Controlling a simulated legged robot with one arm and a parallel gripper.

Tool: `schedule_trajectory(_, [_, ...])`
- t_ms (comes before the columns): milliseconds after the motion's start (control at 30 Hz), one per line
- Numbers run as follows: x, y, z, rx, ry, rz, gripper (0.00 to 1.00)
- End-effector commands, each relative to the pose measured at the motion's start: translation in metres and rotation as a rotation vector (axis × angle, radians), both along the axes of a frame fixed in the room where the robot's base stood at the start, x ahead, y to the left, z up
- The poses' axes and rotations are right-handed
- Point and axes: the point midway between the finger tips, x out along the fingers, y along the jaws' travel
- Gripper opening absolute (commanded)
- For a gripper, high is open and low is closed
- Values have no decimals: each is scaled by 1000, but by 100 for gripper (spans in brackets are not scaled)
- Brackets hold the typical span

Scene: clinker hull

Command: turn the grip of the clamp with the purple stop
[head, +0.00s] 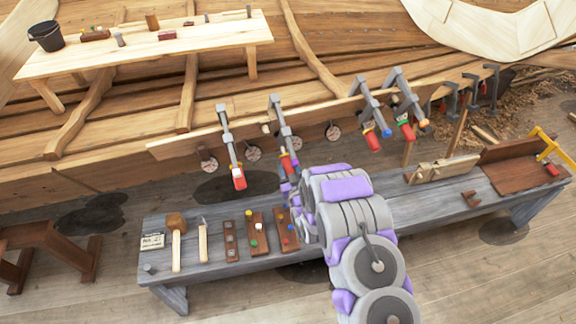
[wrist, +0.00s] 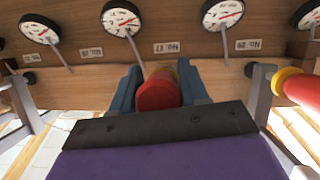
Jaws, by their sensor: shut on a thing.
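Several grey clamps with red grips hang along the hull plank. In the head view my gripper (head: 290,183) is at the lower end of the second clamp from the left (head: 277,120), and its red grip (head: 286,163) is partly hidden by the gripper. In the wrist view my gripper (wrist: 159,92) is shut around a red grip (wrist: 158,91), with a yellow part showing behind it. A small purplish bit shows beside this clamp in the head view, but I cannot tell surely that it is the stop.
A neighbouring clamp's red grip (wrist: 298,87) with a yellow collar is close on the right in the wrist view. Round dials (wrist: 121,18) line the plank. The grey bench (head: 375,215) below holds a mallet (head: 176,240) and boards with coloured pegs (head: 258,232).

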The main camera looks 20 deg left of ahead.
Motion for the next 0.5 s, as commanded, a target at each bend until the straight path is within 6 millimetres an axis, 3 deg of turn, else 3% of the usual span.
schedule_trajectory(233, [0, 1, 0, 0, -2, 1, 14])
schedule_trajectory(267, [0, 1, 0, 0, -2, 1, 47])
schedule_trajectory(433, [0, 1, 0, 0, -1, 1, 63])
schedule_trajectory(500, [0, 0, 0, 0, -1, 1, 65])
